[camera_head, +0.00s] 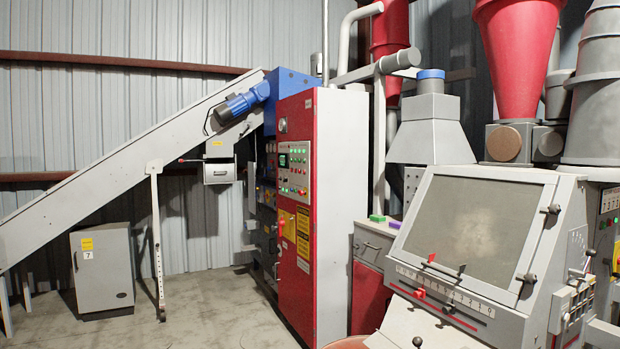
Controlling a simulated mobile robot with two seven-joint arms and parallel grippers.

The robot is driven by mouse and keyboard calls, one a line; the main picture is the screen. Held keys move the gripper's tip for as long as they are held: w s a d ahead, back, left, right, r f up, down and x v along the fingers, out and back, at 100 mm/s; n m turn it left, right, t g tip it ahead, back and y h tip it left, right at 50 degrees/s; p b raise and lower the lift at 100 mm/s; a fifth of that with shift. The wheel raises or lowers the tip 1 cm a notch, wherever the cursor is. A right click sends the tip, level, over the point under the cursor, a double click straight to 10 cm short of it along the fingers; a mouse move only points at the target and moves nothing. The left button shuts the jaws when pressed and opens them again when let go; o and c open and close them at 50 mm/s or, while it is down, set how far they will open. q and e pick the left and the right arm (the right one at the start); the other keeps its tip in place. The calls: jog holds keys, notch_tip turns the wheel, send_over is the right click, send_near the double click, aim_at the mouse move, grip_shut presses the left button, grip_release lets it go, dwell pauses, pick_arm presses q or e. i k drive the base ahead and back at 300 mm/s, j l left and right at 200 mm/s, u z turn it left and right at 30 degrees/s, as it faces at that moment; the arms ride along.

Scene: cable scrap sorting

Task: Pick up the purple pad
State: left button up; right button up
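A small purple pad (394,224) lies on the top of a low grey and red cabinet (373,250), right of the tall red machine cabinet. It is small and far off, so its exact shape is hard to tell. A small green block (377,218) lies just left of it on the same top. Neither of my grippers shows in this view.
The tall red cabinet (297,240) with a control panel stands left of the low cabinet. A grey machine with a sloped window (470,228) stands close on the right and in front. A conveyor (130,155) slopes at the left, with open concrete floor (215,312) before it.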

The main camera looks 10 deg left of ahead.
aim_at(395, 225)
jog(key=i+j+u, duration=0.65)
jog(key=i+u, duration=0.2)
jog(key=i+j+u, duration=0.15)
jog(key=i+u, duration=0.15)
jog(key=i, duration=0.3)
jog(key=i+u, duration=0.25)
jog(key=i, duration=0.3)
jog(key=i+z, duration=0.15)
jog(key=i, duration=0.55)
jog(key=i+j+z, duration=0.1)
jog(key=i, duration=0.55)
jog(key=i+z, duration=0.5)
jog(key=i+j+z, duration=0.25)
jog(key=i+z, duration=0.45)
jog(key=z, duration=0.2)
jog(key=i+j+z, duration=0.15)
jog(key=z, duration=0.25)
jog(key=i+j+z, duration=0.2)
jog(key=z, duration=0.2)
jog(key=i+j+z, duration=0.25)
jog(key=z, duration=0.2)
jog(key=i+j+z, duration=0.3)
jog(key=z, duration=0.15)
